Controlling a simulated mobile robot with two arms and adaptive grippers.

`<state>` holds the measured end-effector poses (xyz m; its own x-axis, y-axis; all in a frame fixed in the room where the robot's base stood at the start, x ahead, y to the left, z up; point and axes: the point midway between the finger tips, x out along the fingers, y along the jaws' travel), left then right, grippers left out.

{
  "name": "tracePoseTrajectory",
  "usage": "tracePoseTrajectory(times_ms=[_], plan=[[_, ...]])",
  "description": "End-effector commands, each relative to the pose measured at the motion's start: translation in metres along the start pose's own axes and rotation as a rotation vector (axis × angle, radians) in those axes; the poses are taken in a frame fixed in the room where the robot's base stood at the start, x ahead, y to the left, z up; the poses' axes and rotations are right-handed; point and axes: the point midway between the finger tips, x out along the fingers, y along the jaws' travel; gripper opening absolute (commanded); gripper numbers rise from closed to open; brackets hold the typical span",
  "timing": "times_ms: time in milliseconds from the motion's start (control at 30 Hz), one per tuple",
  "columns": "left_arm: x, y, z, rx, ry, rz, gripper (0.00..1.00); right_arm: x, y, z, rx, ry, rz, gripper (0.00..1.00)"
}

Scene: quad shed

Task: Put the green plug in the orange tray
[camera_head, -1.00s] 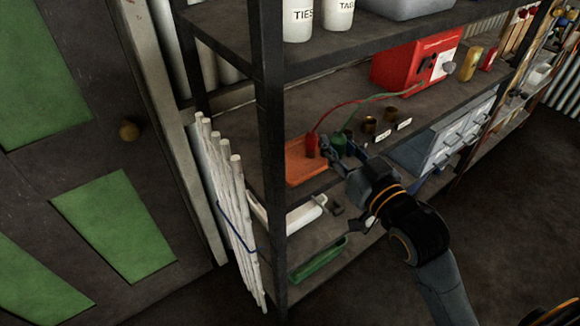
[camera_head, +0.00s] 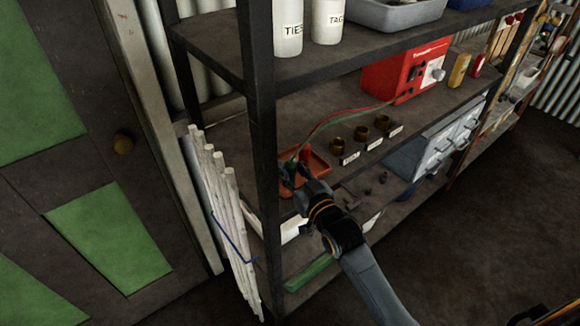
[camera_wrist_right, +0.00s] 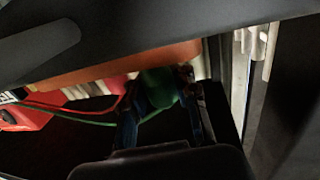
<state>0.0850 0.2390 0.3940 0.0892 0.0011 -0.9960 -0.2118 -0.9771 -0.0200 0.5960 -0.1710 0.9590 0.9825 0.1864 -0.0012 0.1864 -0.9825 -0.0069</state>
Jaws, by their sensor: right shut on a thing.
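My right gripper (camera_head: 293,171) is at the tray's left part, shut on the green plug (camera_head: 292,163), which mostly hides behind the fingers. In the right wrist view the green plug (camera_wrist_right: 158,88) sits between the two fingers, close to the orange tray (camera_wrist_right: 120,65). I cannot tell whether the plug touches the tray floor. The red plug (camera_head: 305,154) stands in the tray beside it. My left gripper is not in view.
Red and green leads run to a red power supply (camera_head: 408,75). Several brass cups (camera_head: 361,133) stand right of the tray. The dark shelf post (camera_head: 261,120) is close on the left, with white tubes (camera_head: 222,190) beyond it. A green tray (camera_head: 312,272) lies on the shelf below.

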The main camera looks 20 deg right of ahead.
Motion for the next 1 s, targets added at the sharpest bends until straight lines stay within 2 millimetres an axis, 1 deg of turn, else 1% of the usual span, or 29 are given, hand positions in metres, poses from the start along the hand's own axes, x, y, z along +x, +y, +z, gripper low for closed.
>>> tracePoseTrajectory(times_ms=[233, 333, 367, 400, 467, 500, 733, 833, 967, 1000], plan=[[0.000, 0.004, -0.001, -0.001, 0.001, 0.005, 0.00, 0.000, 0.000, 0.001, 0.000, 0.001, 0.000, 0.00], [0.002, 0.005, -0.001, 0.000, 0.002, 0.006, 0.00, 0.000, 0.000, 0.004, 0.000, 0.000, 0.000, 0.00], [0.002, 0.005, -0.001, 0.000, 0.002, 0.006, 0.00, 0.000, 0.000, 0.004, 0.000, 0.000, 0.000, 0.28], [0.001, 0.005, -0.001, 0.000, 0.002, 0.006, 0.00, 0.000, 0.000, 0.004, 0.000, 0.000, 0.000, 0.36], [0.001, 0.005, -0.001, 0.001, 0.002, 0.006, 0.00, 0.000, 0.000, 0.004, 0.000, 0.000, 0.000, 0.48], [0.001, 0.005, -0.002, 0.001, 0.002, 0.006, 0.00, 0.000, 0.000, 0.004, 0.000, 0.000, 0.000, 0.51], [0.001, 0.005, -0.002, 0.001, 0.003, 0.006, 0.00, 0.000, 0.000, 0.003, 0.000, 0.000, 0.000, 0.51], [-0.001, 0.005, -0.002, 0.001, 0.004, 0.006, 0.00, 0.000, 0.000, -0.001, 0.000, 0.001, 0.000, 0.51], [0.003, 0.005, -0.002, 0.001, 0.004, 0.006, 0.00, -0.016, 0.000, 0.003, 0.000, -0.002, 0.000, 0.51], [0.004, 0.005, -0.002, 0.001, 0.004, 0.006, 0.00, -0.023, 0.000, 0.003, 0.000, -0.003, 0.000, 0.51]])
